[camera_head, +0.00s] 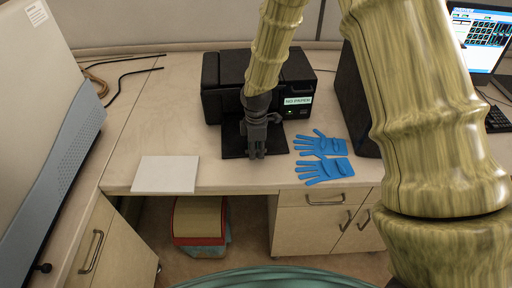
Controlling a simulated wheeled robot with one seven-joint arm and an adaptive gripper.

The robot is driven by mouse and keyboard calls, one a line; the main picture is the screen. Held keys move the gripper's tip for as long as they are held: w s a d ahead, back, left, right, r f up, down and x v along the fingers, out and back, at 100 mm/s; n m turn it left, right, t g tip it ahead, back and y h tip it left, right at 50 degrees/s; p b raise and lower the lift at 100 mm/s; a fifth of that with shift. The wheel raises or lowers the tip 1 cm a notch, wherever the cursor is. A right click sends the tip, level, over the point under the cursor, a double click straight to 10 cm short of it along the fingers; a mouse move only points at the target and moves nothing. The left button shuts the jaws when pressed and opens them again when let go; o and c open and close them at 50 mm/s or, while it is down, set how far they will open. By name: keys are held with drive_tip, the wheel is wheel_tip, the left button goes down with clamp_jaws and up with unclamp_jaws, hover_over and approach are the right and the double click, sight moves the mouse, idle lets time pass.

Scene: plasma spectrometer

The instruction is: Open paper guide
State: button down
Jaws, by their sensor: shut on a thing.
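A black printer (222,98) stands against the back wall of the desk, with a small "NO PAPER" label on its front right. A flat dark tray, the likely paper guide (233,143), extends from the printer's front over the desk. My gripper (257,155) points down over this tray, in front of the printer. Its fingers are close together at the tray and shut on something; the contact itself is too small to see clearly. My arm hides the middle of the printer.
A white stack of paper (166,174) lies left on the desk. Two blue gloves (322,158) lie right of the tray, before a black computer tower (357,100). A monitor (480,38) stands far right. A large grey instrument (40,110) fills the left. Drawers sit below the desk.

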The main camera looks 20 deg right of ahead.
drive_tip(key=c, duration=1.4)
unclamp_jaws()
drive_tip(key=shift+o, duration=0.2)
drive_tip(key=shift+r, duration=0.15)
wheel_tip(320, 180, up, 12)
